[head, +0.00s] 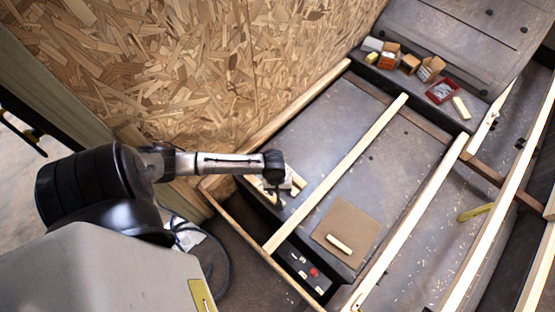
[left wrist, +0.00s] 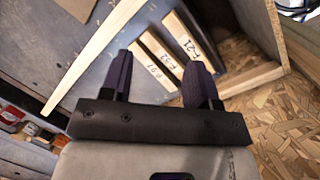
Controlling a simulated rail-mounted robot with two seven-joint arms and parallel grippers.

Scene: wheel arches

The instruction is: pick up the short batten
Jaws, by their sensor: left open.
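My left gripper (head: 279,188) is above the grey panel beside the chipboard wall. In the left wrist view its two dark fingers (left wrist: 160,60) are apart, with nothing held between them. Several short pale battens with handwritten labels lie side by side just beyond the fingers: one ends in 27 (left wrist: 153,73), one in 22 (left wrist: 168,62), one in 21 (left wrist: 187,40). In the head view the gripper partly hides these, and one batten end (head: 301,185) shows. Another short pale piece (head: 340,244) lies on a brown square sheet. I cannot tell which piece is the task's batten.
Long pale battens (head: 340,170) cross the grey panel. The chipboard wall (head: 170,60) stands close at the left. Small boxes (head: 409,64) and a red tray (head: 441,91) stand at the back. A dark gap with small items (head: 313,272) is at the front.

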